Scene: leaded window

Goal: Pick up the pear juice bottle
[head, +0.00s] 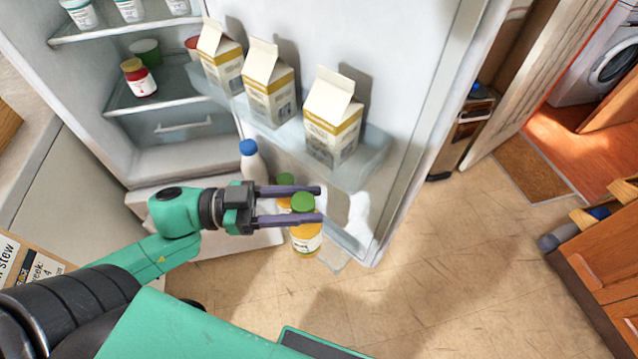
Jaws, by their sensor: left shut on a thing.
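A bottle with a green cap, yellow-orange contents and a pale label (306,238) is at the lower part of the open fridge door. Its label is too small to read, so I cannot confirm that it is the pear juice. My left gripper (316,204) reaches in from the left, its two purple fingers on either side of this bottle near the cap, shut on it. A second green-capped bottle (285,181) stands just behind, partly hidden by the fingers. My right gripper is not in view.
Several cartons (333,115) stand on the door shelf (368,158) above the bottles. A white bottle with a blue cap (250,158) stands behind my gripper. The fridge shelves hold tubs and a red jar (138,78). The tiled floor (450,270) to the right is clear.

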